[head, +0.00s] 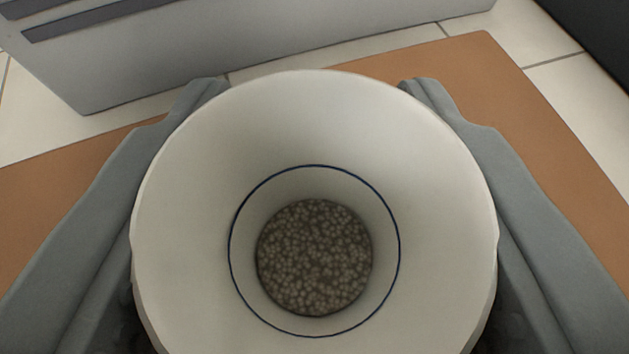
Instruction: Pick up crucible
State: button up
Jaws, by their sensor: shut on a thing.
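The crucible (315,125) is a large off-white cup seen from above, filling the middle of the head view. A thin dark blue ring runs around its inner wall. Dark, speckled grainy material (314,258) lies at its bottom. My gripper (314,90) has one grey finger on each side of the crucible, shut on its outer wall. The crucible's outside and underside are hidden, so I cannot tell whether it touches the surface below.
A brown-orange board or mat (480,75) lies below and behind the crucible. A grey box-like body with dark slots (230,40) stands at the upper left, on pale tiles (575,100). A dark object (600,30) is at the upper right corner.

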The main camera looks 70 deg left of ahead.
aim_at(313, 184)
notch_tip(313, 184, up, 10)
dwell(0.6)
